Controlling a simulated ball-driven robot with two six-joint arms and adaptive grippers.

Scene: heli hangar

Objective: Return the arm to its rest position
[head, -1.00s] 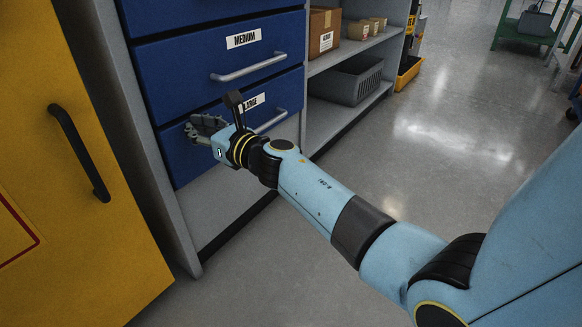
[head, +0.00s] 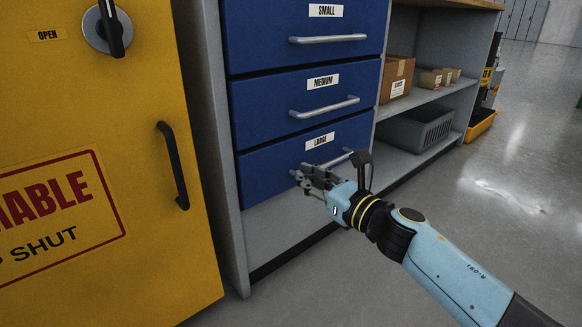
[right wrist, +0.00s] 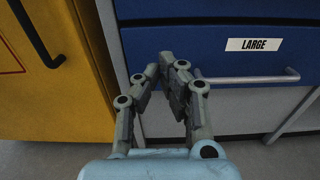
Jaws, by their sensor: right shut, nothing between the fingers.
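My right arm comes in from the lower right in the head view. My right gripper (head: 300,178) is shut and empty, in front of the blue drawer marked LARGE (head: 262,172). In the right wrist view the fingers of the right gripper (right wrist: 166,62) come close together at the tips, with nothing between them. The LARGE drawer (right wrist: 220,105) looks shut, and its metal handle (right wrist: 250,78) lies to the right of the fingers. I cannot tell whether the fingers touch the drawer front. My left gripper is not in view.
A yellow cabinet (head: 140,255) with a black handle stands at the left. Drawers marked MEDIUM (head: 265,105) and SMALL (head: 260,35) are above. Open shelves hold a cardboard box (head: 396,78) and a grey basket (head: 420,128). Clear floor (head: 500,210) lies at the right.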

